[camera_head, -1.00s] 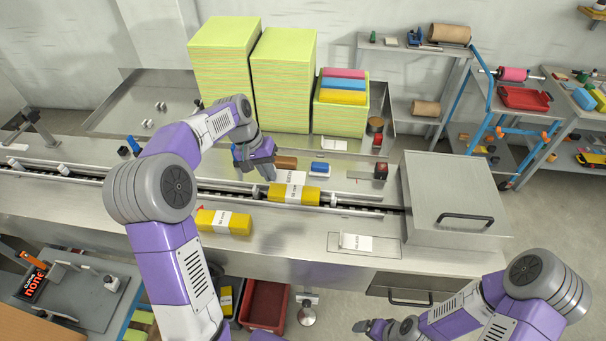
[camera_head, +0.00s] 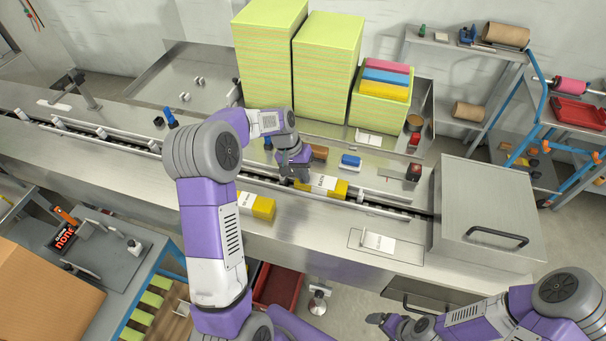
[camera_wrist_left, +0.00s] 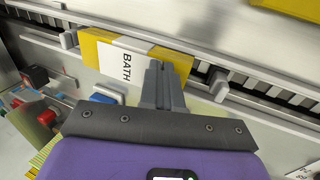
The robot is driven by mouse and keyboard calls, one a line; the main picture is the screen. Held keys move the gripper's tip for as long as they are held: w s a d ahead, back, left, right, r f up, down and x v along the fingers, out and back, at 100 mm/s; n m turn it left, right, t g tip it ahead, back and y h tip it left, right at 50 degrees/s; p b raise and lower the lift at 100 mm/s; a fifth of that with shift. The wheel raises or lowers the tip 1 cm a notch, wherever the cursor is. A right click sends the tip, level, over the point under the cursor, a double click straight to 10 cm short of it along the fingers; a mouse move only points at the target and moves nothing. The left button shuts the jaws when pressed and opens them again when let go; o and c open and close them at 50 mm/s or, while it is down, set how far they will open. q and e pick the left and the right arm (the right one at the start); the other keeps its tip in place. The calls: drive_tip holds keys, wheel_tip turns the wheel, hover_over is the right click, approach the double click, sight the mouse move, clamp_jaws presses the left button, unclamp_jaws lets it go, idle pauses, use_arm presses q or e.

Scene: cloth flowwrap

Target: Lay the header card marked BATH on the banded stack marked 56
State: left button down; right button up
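The white header card marked BATH (camera_wrist_left: 126,66) shows in the left wrist view at a yellow banded stack (camera_wrist_left: 97,50), covering part of its top and band. The stack also lies on the conveyor in the head view (camera_head: 340,190). I cannot read a 56 on its band. My left gripper (camera_head: 300,180) is over the stack's left part. I cannot tell whether the card touches the stack. My right gripper (camera_head: 383,322) is low at the front, its opening unclear.
Another yellow banded stack (camera_head: 258,206) lies on the bench in front of the conveyor. A white card (camera_head: 379,242) lies in an outlined area to the right. A metal housing (camera_head: 485,220) closes the right end.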

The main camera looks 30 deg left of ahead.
use_arm(q)
drive_tip(key=shift+f, duration=0.1)
drive_tip(key=c, duration=1.8)
unclamp_jaws()
drive_tip(key=shift+f, duration=0.1)
drive_tip(key=o, duration=0.4)
drive_tip(key=shift+o, duration=0.2)
drive_tip(key=shift+r, duration=0.3)
drive_tip(key=v, duration=1.1)
drive_tip(key=shift+r+p, duration=0.4)
drive_tip(key=shift+a+r, duration=0.1)
drive_tip(key=shift+a, duration=0.05)
